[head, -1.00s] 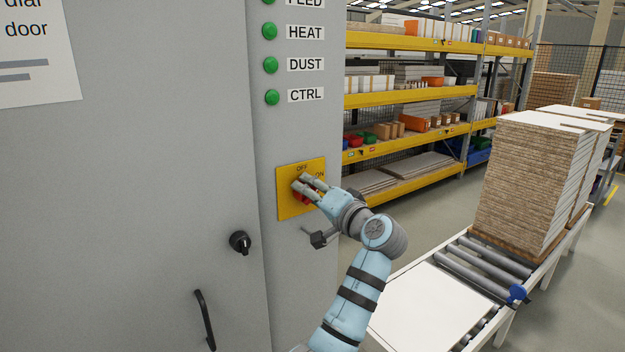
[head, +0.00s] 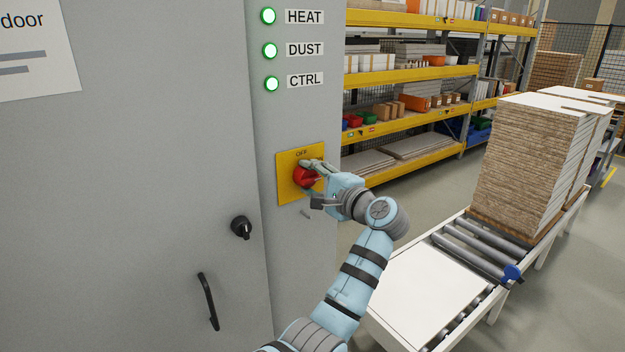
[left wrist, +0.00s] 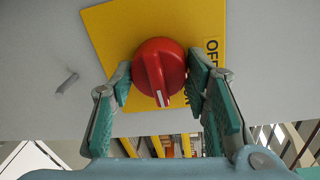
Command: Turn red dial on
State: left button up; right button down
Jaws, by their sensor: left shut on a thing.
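The red dial (head: 304,178) sits on a yellow plate (head: 288,188) on the grey cabinet. My left gripper (head: 312,172) is at the dial, its fingers on either side of it. In the left wrist view the round red dial (left wrist: 158,72) lies between the two green-padded fingers (left wrist: 160,80). Its white mark points down in that picture, about a quarter turn from the OFF label; the ON label is mostly hidden by a finger. My right gripper is not in view.
Indicator lights (head: 270,50) labelled HEAT, DUST and CTRL glow on the cabinet. A black knob (head: 241,228) and a door handle (head: 208,302) are lower left. A roller conveyor (head: 465,255) with stacked boards (head: 530,165) stands at right.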

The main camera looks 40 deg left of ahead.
pick_arm(q)
jog(key=shift+m, duration=0.3)
jog(key=o, duration=1.2)
jog(key=shift+c, duration=0.2)
jog(key=f+v, duration=0.1)
jog(key=v, duration=1.1)
jog(key=shift+r, duration=0.5)
jog(key=shift+a, duration=0.1)
